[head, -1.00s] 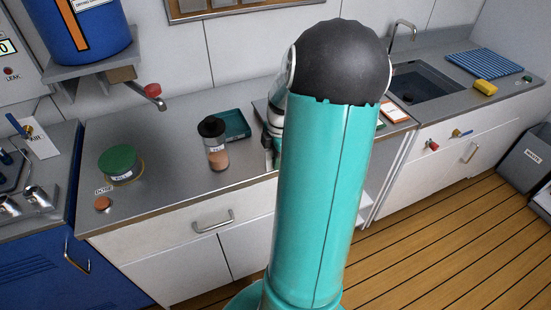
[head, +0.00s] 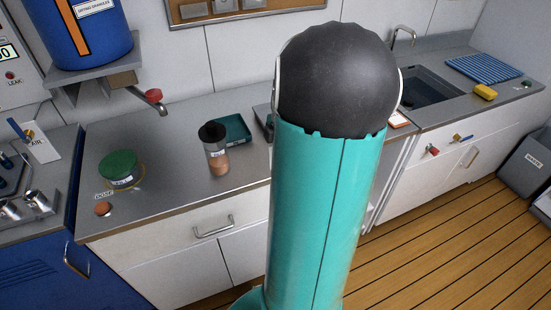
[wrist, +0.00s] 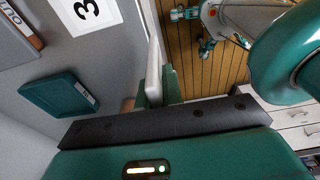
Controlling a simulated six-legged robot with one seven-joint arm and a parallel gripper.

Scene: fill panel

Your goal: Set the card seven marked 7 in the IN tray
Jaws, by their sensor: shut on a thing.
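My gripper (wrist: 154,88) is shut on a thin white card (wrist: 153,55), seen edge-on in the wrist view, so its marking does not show. The gripper is hidden behind my arm in the head view. A shallow teal tray (wrist: 52,92) with a small white label lies on the grey counter, left of the gripper in the wrist view. It also shows in the head view (head: 235,127), behind the jar; I cannot read its label.
A green-lidded container (head: 118,166) stands at the counter's left. A tap (head: 150,97) juts over the counter.

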